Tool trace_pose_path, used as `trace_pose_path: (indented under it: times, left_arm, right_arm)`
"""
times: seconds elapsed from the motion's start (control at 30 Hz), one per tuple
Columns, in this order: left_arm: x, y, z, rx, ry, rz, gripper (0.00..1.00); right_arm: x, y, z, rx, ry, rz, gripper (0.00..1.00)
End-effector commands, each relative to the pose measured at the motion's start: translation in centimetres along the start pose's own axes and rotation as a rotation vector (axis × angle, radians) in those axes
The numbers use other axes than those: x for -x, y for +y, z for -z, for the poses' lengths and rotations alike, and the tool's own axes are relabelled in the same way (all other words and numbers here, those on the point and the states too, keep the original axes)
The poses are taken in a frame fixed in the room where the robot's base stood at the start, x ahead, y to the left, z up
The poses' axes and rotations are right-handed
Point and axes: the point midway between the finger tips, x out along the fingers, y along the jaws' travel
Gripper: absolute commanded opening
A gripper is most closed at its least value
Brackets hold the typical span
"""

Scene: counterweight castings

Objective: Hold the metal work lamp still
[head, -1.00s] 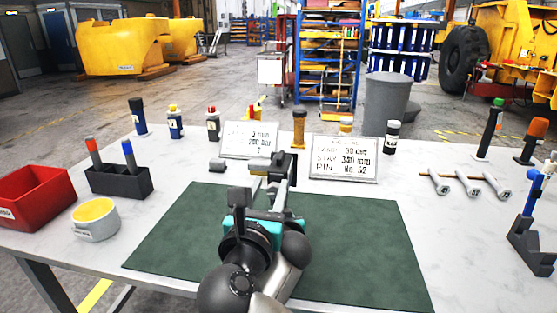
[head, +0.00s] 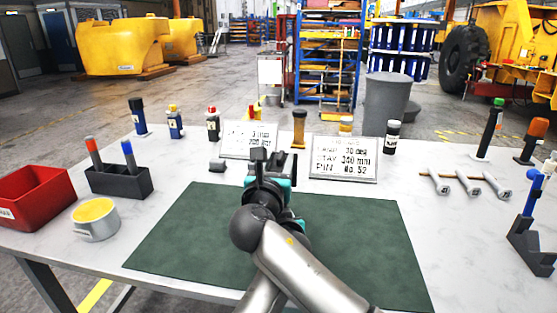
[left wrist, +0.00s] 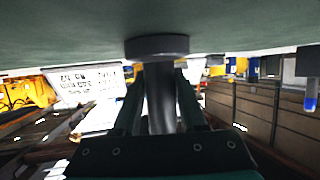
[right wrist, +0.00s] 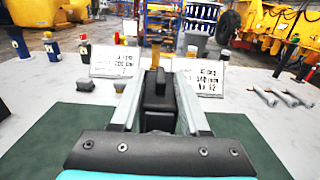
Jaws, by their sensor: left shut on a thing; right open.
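The metal work lamp shows in the left wrist view as a grey stem (left wrist: 160,105) with a round disc base (left wrist: 157,46) at the green mat (head: 180,240); this view is upside down. My left gripper (left wrist: 159,72) is shut on the stem, low down near the base. My right gripper (head: 275,162) is open over the mat's far part. In the right wrist view a dark block (right wrist: 157,100), apparently the lamp's head, stands between its spread fingers; I cannot tell whether they touch it.
Two written signs (head: 249,140) (head: 344,158) stand behind the mat. A red bin (head: 35,195), a white tin (head: 96,220) and a dark pen holder (head: 120,182) are at left. Several metal pieces (head: 465,184) lie at right.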

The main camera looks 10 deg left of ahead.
Motion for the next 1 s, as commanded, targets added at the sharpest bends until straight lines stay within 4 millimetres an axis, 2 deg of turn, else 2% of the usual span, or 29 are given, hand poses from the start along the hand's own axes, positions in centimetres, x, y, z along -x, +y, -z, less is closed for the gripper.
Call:
trace_pose_path:
  times: [0.4, 0.8, 1.0]
  left_arm:
    - [0.05, 0.07, 0.34, 0.001, 0.007, -0.002, 0.0]
    - [0.05, 0.09, 0.34, 0.001, 0.007, -0.002, 0.0]
    - [0.06, 0.12, 0.35, 0.0, 0.008, -0.003, 0.0]
  right_arm:
    - [-0.46, 0.03, -0.01, -0.001, 0.001, -0.001, 0.44]
    - [-0.44, 0.03, 0.0, -0.001, 0.001, -0.001, 0.0]
    - [-0.43, 0.06, 0.0, -0.001, 0.001, -0.002, 0.0]
